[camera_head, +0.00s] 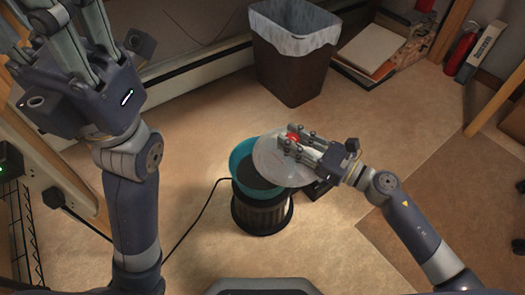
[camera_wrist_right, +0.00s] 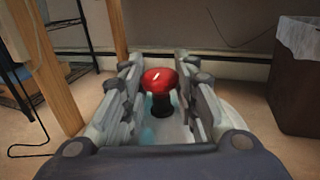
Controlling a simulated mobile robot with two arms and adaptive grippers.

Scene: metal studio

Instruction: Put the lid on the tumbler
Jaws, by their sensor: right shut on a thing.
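The tumbler is a teal bowl (camera_head: 238,160) on a dark ribbed round base (camera_head: 262,212), standing on the floor at the middle of the head view. The lid (camera_head: 270,163) is a clear round disc with a red knob. My right gripper (camera_head: 292,141) is shut on the lid's knob, and the red knob (camera_wrist_right: 160,79) with its black stem shows between the fingers in the right wrist view. The lid overlaps the right part of the bowl, off to the right of its centre; I cannot tell whether they touch. My left gripper (camera_head: 65,18) is raised at upper left, fingers apart, empty.
A dark bin (camera_head: 291,75) with a white liner stands behind the tumbler. A box of papers (camera_head: 372,50) and a red extinguisher (camera_head: 460,52) are at the back right. A black cord (camera_head: 200,212) runs left from the tumbler. The floor around is mostly clear.

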